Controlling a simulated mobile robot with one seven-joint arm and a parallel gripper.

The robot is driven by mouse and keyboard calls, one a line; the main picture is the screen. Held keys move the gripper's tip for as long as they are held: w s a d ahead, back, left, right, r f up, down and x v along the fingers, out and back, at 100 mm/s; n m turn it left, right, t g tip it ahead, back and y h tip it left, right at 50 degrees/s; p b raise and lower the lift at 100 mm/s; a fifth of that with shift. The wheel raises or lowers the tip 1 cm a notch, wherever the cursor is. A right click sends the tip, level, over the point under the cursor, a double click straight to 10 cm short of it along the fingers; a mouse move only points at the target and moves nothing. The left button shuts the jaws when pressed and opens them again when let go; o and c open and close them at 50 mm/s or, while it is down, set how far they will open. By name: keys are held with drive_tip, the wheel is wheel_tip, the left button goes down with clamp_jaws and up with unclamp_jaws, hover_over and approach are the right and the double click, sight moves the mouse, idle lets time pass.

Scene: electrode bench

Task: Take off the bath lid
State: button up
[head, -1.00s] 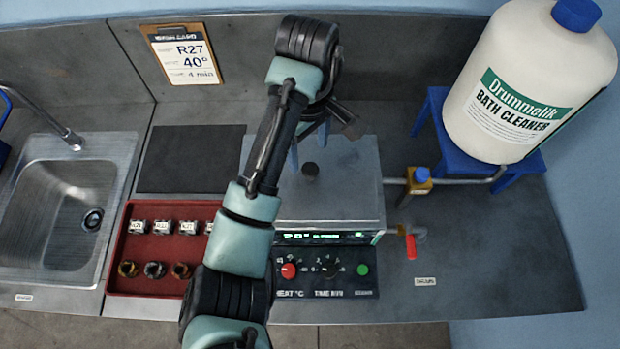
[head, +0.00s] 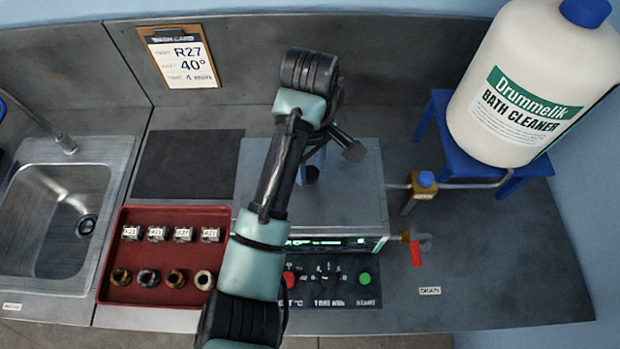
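The bath (head: 330,243) is a grey box with a control panel at its front, right of centre in the head view. Its flat grey lid (head: 352,200) lies level on top and looks closed. My gripper (head: 313,170) points down over the middle of the lid, where the dark lid knob stands. My own arm covers most of the gripper and the lid's left side. The knob is largely hidden, and I cannot tell whether the fingers touch it or are open or shut.
A red tray (head: 225,222) with labelled blocks and metal rings sits left of the bath. A dark mat (head: 188,165) lies behind it, clear. A sink (head: 60,215) is far left. A large cleaner drum (head: 530,85) on a blue stand (head: 470,168) connects by pipe to the bath's right side.

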clamp_jaws()
idle(0.9)
